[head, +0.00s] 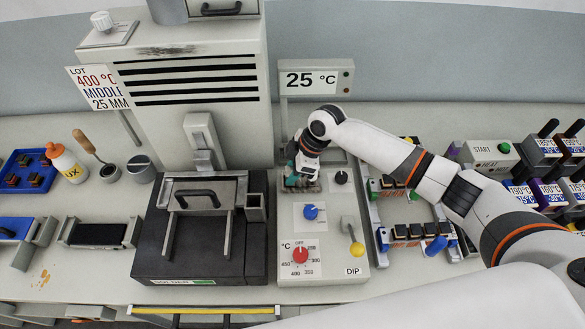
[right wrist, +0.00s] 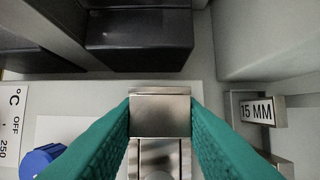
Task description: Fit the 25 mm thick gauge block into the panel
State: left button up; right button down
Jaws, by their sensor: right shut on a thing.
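My right gripper (head: 303,172) is over the upper part of the grey control panel (head: 325,270). In the right wrist view its teal fingers (right wrist: 160,115) are shut on a steel gauge block (right wrist: 160,112). The block sits between the fingertips, above a metal piece (right wrist: 155,158) with a bright slotted face. I cannot tell whether the block touches it or is seated. The block's thickness marking is not readable. A small 15 MM plate (right wrist: 256,111) stands to the right in that view. My left gripper is not in view.
The panel has a red dial (head: 300,255), a blue knob (head: 311,212), a black knob (head: 341,177) and a yellow-tipped lever (head: 355,248). The dark solder unit (head: 180,262) stands to the left. A sign (head: 100,88) reads 400 °C, middle, 25 MM. The display (head: 313,79) reads 25 °C.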

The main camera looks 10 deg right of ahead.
jog(key=c, duration=1)
grip_release()
jog(key=shift+f, duration=0.1)
jog(key=b+v, duration=0.2)
jog(key=v, duration=1)
jog(key=shift+s, duration=0.1)
